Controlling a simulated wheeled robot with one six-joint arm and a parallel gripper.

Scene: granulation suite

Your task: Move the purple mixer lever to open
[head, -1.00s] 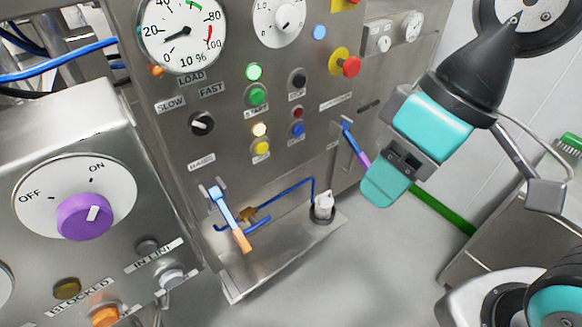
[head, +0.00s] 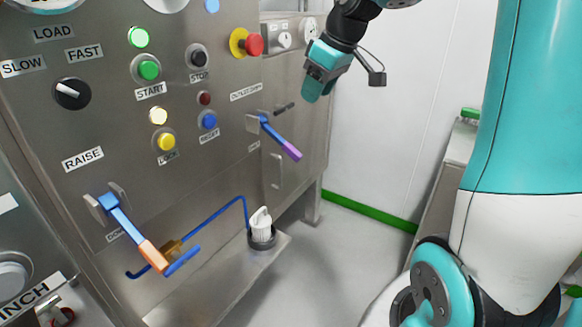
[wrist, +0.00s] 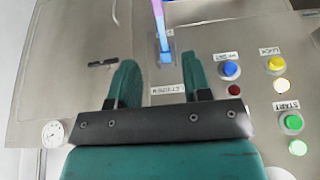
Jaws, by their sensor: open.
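The mixer lever with a purple grip (head: 291,151) and blue arm (head: 272,132) sticks out from the right part of the steel panel, slanting down to the right. It also shows in the wrist view as a blue arm (wrist: 164,40) with its purple part cut by the top edge. My gripper (head: 311,92) is up and to the right of the lever, apart from it. In the wrist view my gripper (wrist: 158,78) has its two teal fingers spread, with nothing between them but panel behind and the lever beyond the tips.
A second blue lever with an orange grip (head: 153,256) is at the panel's lower left. A red emergency button (head: 254,44) and a blue button (head: 209,120) stick out near the purple lever. A white-capped fitting (head: 261,222) stands on the ledge below. Floor to the right is clear.

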